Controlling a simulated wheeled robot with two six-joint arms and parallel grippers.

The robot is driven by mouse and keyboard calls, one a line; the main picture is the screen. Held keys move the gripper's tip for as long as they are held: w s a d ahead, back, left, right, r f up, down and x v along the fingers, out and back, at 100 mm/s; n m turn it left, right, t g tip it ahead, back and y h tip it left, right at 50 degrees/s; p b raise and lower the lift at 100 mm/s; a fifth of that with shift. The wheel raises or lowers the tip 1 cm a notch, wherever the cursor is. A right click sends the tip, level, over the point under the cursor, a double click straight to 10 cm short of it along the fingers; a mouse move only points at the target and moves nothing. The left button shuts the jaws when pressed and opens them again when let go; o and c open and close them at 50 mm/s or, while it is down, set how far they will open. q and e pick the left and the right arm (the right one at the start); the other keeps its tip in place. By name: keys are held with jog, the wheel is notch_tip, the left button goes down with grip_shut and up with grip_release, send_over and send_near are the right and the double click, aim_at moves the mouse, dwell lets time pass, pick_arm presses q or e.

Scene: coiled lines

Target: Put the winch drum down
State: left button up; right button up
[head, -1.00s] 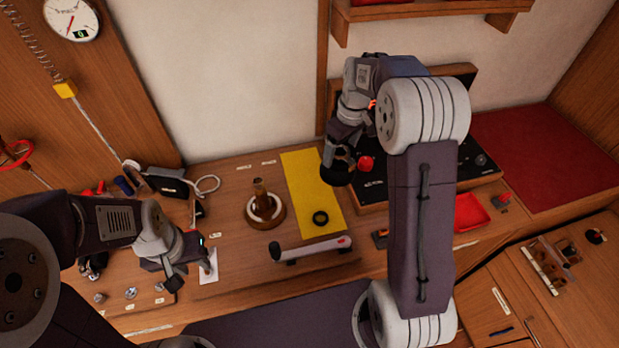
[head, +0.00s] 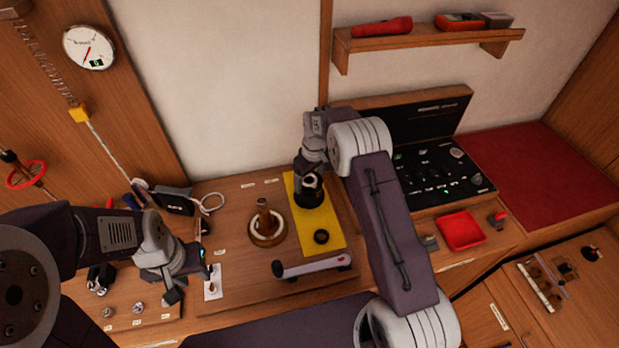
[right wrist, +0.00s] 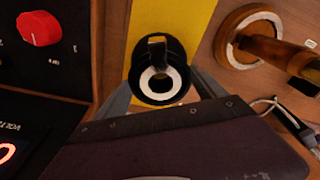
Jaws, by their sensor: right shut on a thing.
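The black winch drum (head: 308,194), with a pale ring at its centre, is at the far part of the yellow mat (head: 331,222). It also shows in the right wrist view (right wrist: 159,92), upright, with yellow behind it. My right gripper (head: 308,181) is shut on it from above. I cannot tell whether its base touches the mat. My left gripper (head: 176,289) hangs at the left over the bench, apart from the drum. Its jaw opening is too small to tell.
A small black ring (head: 321,237) lies on the near part of the mat. A wooden post on a round base (head: 266,228) stands left of the mat. A winch handle (head: 312,267) lies in front. The black instrument panel (head: 440,172) is to the right.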

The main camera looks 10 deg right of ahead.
jog(key=shift+w+f, duration=0.15)
jog(key=shift+f, duration=0.25)
jog(key=shift+f, duration=0.15)
jog(key=o, duration=1.6)
jog(key=shift+c, duration=0.2)
jog(key=shift+r, duration=0.35)
notch_tip(320, 180, up, 12)
jog(key=s+b, duration=0.2)
jog(key=s+d+f+m+b, duration=0.1)
jog(key=s+f+m, duration=0.2)
jog(key=s, duration=1)
jog(key=s+f+m+b, duration=0.2)
jog(key=s+f, duration=0.3)
jog(key=s, duration=0.8)
jog(key=shift+d+m, duration=0.35)
jog(key=shift+m, duration=0.15)
